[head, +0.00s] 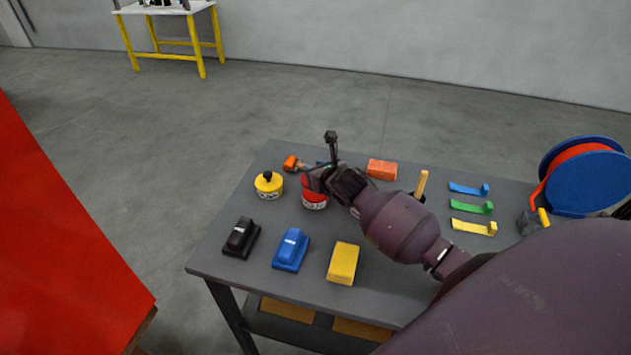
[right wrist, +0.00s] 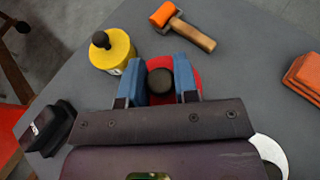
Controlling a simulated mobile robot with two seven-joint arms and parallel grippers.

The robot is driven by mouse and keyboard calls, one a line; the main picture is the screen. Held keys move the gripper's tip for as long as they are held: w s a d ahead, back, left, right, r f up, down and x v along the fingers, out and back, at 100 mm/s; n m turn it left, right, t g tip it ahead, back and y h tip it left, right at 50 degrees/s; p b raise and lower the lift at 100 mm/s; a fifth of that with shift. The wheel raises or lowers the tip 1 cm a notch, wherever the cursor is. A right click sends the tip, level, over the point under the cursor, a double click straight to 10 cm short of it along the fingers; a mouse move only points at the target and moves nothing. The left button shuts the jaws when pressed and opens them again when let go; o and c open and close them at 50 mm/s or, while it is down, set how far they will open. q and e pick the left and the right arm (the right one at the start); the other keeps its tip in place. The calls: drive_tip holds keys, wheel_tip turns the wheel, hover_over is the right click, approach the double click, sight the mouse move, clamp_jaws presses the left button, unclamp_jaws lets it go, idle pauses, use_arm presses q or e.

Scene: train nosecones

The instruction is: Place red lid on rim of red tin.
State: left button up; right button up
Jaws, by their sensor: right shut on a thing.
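The red lid (right wrist: 188,72) is a round red disc with a black knob (right wrist: 160,82) in the right wrist view. My right gripper (right wrist: 159,76) is shut on this knob, one blue finger on each side. In the head view the right gripper (head: 314,177) is over the red tin (head: 315,204), which shows a red upper part and a pale label band. The lid is at or just above the tin's top; I cannot tell whether it touches the rim all round. The gripper hides much of the lid and the tin's far side. My left gripper is out of view.
A yellow tin with a black knob (head: 268,186) stands close left. Black (head: 241,238), blue (head: 291,249) and yellow (head: 343,263) blocks lie in front. Colored strips (head: 472,207) and a blue reel (head: 583,178) are right.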

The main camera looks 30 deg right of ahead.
wheel_tip(320, 180, down, 4)
drive_tip(key=shift+r, duration=0.25)
drive_tip(key=shift+f, duration=0.3)
drive_tip(key=shift+f, duration=0.15)
drive_tip(key=o, duration=1)
drive_tip(key=shift+r, duration=0.2)
drive_tip(key=v, duration=1.2)
drive_tip(key=shift+a+f, duration=0.1)
drive_tip(key=shift+f, duration=0.05)
